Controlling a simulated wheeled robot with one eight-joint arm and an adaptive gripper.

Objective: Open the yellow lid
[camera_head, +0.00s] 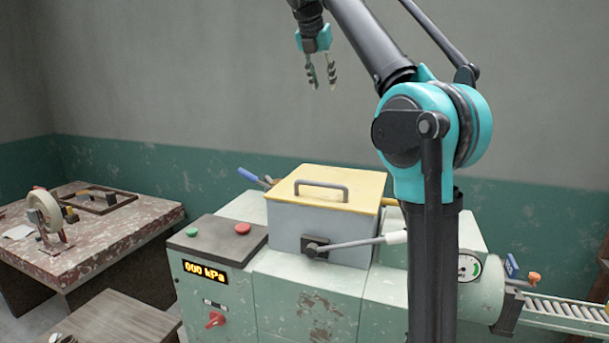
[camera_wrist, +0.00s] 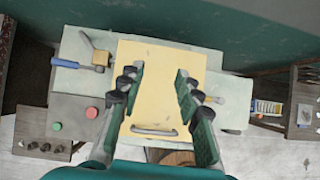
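The yellow lid (camera_head: 332,187) lies flat and closed on a grey box (camera_head: 288,229) on top of the pale green machine. A grey bar handle (camera_head: 321,186) stands on the lid, near its front edge. In the wrist view the lid (camera_wrist: 158,75) is seen from above, with its handle (camera_wrist: 154,131) toward the bottom. My gripper (camera_head: 321,86) hangs high above and behind the lid, pointing down. Its fingers are apart and nothing is between them. In the wrist view my gripper (camera_wrist: 155,75) frames the lid without touching it.
A lever with a white grip (camera_head: 396,237) sticks out from the box's front. A control panel with green and red buttons (camera_head: 243,228) stands left. A roller conveyor (camera_head: 566,312) runs right. The air above the lid is clear.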

